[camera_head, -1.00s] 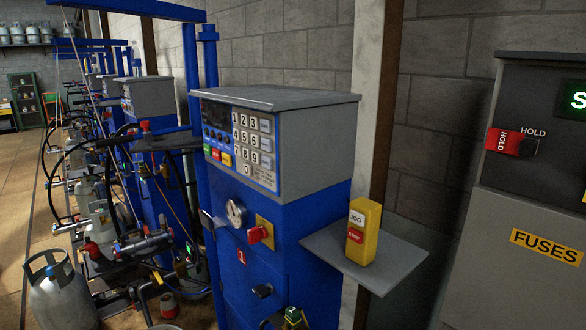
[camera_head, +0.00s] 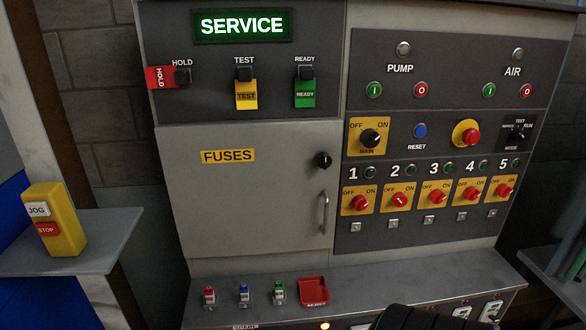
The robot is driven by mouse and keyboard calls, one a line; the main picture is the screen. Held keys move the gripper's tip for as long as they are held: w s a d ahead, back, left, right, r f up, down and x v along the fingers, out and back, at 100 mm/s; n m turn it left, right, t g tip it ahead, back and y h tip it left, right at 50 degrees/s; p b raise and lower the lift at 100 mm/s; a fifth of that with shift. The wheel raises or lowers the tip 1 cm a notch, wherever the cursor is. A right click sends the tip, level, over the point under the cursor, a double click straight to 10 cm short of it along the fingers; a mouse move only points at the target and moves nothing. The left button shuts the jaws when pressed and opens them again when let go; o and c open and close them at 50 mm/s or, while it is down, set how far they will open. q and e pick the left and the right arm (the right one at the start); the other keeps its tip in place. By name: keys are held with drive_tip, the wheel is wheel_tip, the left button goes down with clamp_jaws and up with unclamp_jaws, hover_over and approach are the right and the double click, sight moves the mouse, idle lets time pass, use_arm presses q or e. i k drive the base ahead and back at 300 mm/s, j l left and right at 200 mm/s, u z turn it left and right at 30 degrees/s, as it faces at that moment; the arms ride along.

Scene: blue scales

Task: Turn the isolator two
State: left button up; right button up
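The isolator two (camera_head: 400,199) is a red rotary knob on a yellow plate marked OFF and ON, under the number 2. It sits in a row of similar knobs on the right half of the grey control cabinet. A pale mark shows on its face, but its exact setting is too small to tell. A small dark green lamp (camera_head: 410,170) is beside the 2. Neither gripper's fingers show. A dark ribbed part, perhaps of my arm, enters at the bottom edge, well below the knob.
Isolator one (camera_head: 360,202) and isolator three (camera_head: 436,196) flank it closely. A main switch (camera_head: 370,138) is above. The fuses door (camera_head: 250,190) is to the left. A ledge (camera_head: 420,267) juts out below the panel. A yellow jog/stop box (camera_head: 55,220) stands on a shelf at left.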

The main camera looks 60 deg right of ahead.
sight(398, 199)
drive_tip(key=z, duration=2.75)
